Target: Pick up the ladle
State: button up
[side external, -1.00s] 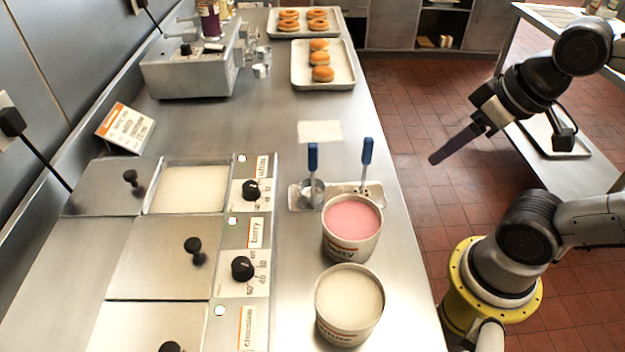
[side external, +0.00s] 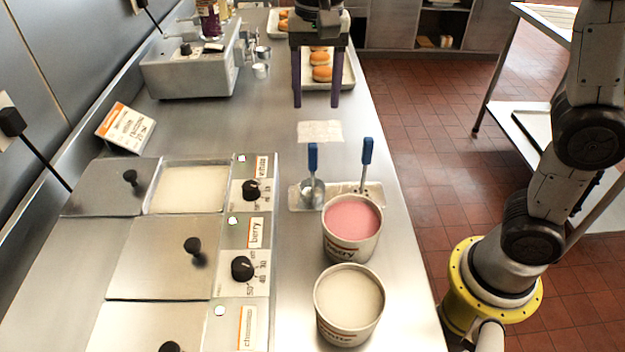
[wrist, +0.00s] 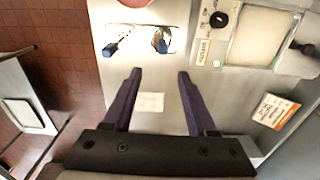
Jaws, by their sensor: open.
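The ladle (side external: 313,160), with a blue handle and a round metal bowl, stands handle-up in a shallow metal rest tray (side external: 294,205). It also shows in the wrist view (wrist: 161,42), near the top. A second blue-handled utensil (side external: 366,158) stands to its right in the same tray; its lower end is hard to make out. My gripper (side external: 316,98) is open and empty, its dark purple fingers pointing down over the counter, beyond the ladle and apart from it. In the wrist view the open fingers (wrist: 160,72) lie below the tray, touching nothing.
Tubs of pink glaze (side external: 352,222) and white glaze (side external: 348,300) stand in front of the tray. Lidded glaze wells (side external: 155,255) with knobs are at left. A white sheet (side external: 320,131) lies flat behind the tray. Doughnut trays (side external: 345,75) and a steel machine (side external: 190,72) are farther back.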

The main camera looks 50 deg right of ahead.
aim_at(312, 163)
jog(key=f, duration=1.4)
jog(key=shift+a+f, duration=0.35)
grip_shut()
jog(key=shift+w, duration=0.1)
dwell(0.8)
